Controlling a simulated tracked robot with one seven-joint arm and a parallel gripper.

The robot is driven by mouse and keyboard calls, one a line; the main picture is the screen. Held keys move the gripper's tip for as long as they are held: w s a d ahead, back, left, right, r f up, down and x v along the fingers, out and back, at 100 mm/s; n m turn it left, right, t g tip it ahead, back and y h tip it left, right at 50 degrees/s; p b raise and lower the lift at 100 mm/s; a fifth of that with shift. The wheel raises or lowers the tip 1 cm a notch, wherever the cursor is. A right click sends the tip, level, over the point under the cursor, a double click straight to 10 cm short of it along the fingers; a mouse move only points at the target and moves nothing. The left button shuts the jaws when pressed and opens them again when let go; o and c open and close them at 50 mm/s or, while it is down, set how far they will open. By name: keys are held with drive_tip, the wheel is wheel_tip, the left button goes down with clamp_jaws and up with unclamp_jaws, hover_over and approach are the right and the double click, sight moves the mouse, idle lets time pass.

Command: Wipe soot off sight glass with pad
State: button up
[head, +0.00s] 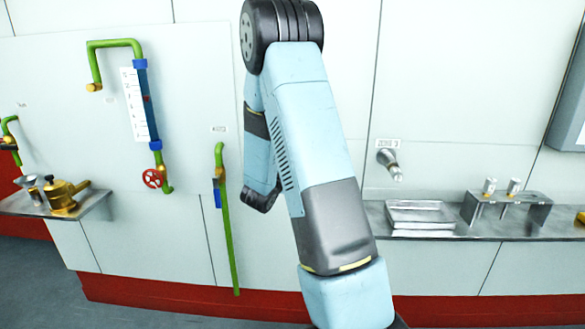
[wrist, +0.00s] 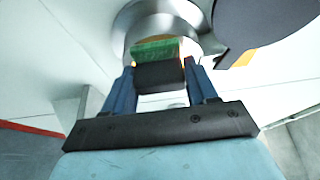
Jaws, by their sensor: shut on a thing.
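In the wrist view my gripper (wrist: 158,76) is shut on a pad (wrist: 156,49), a dark block with a green face. The blue fingers are on either side of the block. Just beyond the pad is a round, shiny metal fitting (wrist: 138,19), cut off by the top edge; it may be the sight glass. I cannot tell whether the pad touches it, and no soot can be made out. In the head view my arm hides the gripper, the pad and this fitting.
In the head view a green pipe (head: 113,43) with a gauge and a red valve wheel (head: 152,178) is at left. A shelf (head: 92,204) holds a brass can (head: 62,195).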

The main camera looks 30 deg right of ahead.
drive_tip(key=shift+s+a, duration=0.7)
drive_tip(key=shift+s, duration=0.35)
drive_tip(key=shift+s+a, duration=0.65)
drive_tip(key=shift+s, duration=0.35)
drive_tip(key=shift+s+a, duration=0.4)
drive_tip(key=shift+s, duration=0.2)
drive_tip(key=shift+s+a, duration=0.4)
drive_tip(key=shift+s, duration=0.2)
